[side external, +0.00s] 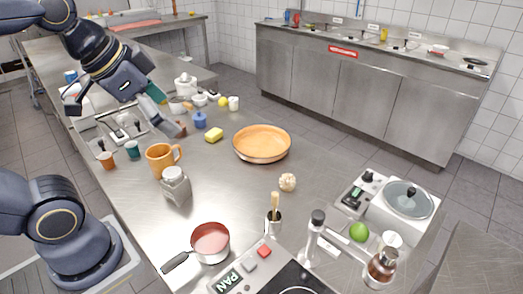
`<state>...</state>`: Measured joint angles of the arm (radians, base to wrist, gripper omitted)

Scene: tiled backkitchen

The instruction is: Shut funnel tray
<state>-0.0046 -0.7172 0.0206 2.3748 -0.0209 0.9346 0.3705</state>
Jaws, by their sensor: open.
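My gripper (118,92) is at the upper left in the side external view, above the far left part of the steel counter. It is open, and nothing shows held in it. Below it is a pale grey appliance (122,133) with small dark controls, partly hidden by my arm. A slanted grey part (157,119) with a brownish end sticks out at its right, just right of and below my gripper. I cannot tell for sure whether this is the funnel tray or how far open it stands. Contact with my gripper cannot be made out.
Near the appliance stand an orange cup (106,160), a teal cup (133,149), an orange mug (160,161) and a glass jar (175,185). The counter (235,190) is clear mid-front.

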